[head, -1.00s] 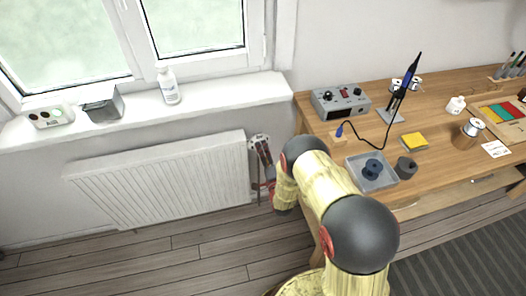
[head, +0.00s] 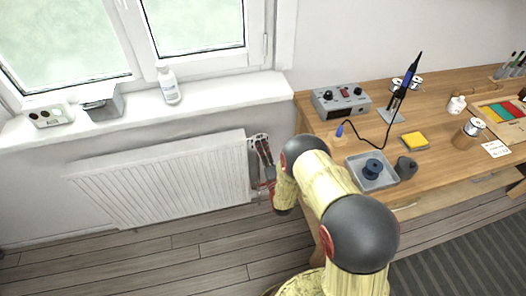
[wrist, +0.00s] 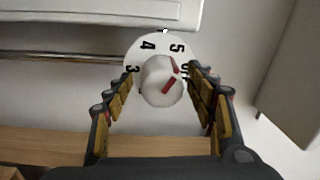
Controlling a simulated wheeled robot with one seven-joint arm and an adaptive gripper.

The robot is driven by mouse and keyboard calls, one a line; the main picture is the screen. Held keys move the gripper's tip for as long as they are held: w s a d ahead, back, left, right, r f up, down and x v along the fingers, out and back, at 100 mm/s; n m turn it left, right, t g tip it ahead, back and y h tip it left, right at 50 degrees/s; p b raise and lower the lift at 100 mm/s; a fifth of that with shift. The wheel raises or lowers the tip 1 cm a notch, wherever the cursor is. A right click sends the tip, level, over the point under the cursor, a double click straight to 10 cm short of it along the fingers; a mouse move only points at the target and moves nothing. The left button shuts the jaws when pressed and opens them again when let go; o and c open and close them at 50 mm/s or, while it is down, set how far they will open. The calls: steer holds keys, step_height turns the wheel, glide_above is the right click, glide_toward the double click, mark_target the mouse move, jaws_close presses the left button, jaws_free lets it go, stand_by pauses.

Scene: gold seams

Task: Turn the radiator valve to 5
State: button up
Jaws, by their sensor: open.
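The radiator valve is a white round knob (wrist: 160,82) in front of a white dial (wrist: 146,58) with black numbers. The 3, 4 and 5 are readable; the mark right of the 5 is partly hidden by a finger. The knob has red marks on its right side; I cannot tell exactly which number it is set to. My gripper (wrist: 161,76) is open, one finger on each side of the knob, with gaps visible. In the head view my gripper (head: 264,152) is at the right end of the radiator (head: 160,180), and the knob is hard to make out.
A wooden desk (head: 430,135) stands right of my arm, with a grey tray (head: 372,184) and a control box (head: 340,101) on it. The windowsill (head: 215,97) above the radiator holds a white bottle (head: 167,86). Floor is open below the radiator.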

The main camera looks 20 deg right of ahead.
steer(key=s, duration=1.2)
steer(key=shift+f, duration=0.25)
steer(key=shift+d, duration=0.1)
steer(key=s+f+n+g, duration=0.85)
steer(key=f+g, duration=0.35)
steer(key=f, duration=0.3)
steer(key=s+r+n+p, duration=0.2)
steer(key=s+r, duration=0.5)
steer(key=r, duration=1.3)
steer(key=s+r+n+p, duration=0.2)
steer(key=s+r, duration=0.4)
steer(key=r, duration=1.3)
steer(key=s+r+n+p, duration=0.3)
steer(key=s+r, duration=0.4)
steer(key=r, duration=1.3)
steer(key=shift+s+a+r+n+g, duration=0.3)
steer(key=shift+r+n+g, duration=0.05)
steer(key=shift+g, duration=0.05)
